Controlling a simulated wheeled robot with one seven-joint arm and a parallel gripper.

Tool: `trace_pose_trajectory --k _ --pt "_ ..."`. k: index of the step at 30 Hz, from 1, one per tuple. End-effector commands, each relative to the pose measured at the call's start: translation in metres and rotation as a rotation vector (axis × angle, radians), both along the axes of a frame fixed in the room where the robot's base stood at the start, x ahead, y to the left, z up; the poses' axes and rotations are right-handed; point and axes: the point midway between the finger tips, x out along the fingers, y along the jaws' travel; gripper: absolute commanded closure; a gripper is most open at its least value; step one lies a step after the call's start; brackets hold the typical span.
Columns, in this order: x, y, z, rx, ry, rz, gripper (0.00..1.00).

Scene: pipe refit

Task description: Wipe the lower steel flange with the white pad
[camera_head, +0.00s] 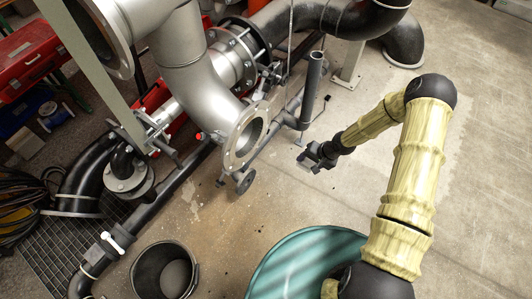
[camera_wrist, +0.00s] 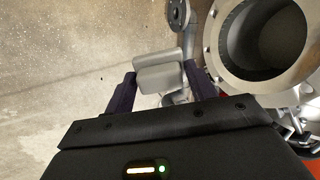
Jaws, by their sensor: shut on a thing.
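The lower steel flange (camera_head: 244,138) is a grey ring with bolt holes at the open end of the big bent steel pipe. In the wrist view the flange (camera_wrist: 212,45) fills the upper right, with its dark bore beside it. My gripper (camera_head: 311,161) is to the right of the flange, with a gap of floor between them in the head view. In the wrist view my gripper (camera_wrist: 162,86) is shut on the white pad (camera_wrist: 160,75), a pale grey-white block between the two dark fingers. The pad shows left of the flange, apparently apart from it.
The concrete floor at right is clear.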

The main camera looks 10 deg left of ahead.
Motion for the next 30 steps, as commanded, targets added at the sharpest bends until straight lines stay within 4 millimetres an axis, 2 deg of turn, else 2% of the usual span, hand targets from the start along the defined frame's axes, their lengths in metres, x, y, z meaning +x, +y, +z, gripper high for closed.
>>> trace_pose_trajectory --k 1,11,21,30 --pt "0.005 0.008 -0.013 0.048 -0.014 -0.018 0.63" --pt "0.025 0.068 -0.015 0.383 -0.129 -0.123 0.63" --pt "0.033 0.118 -0.001 0.711 -0.264 -0.181 0.63" --pt "0.025 0.151 0.018 0.944 -0.346 -0.161 0.63"
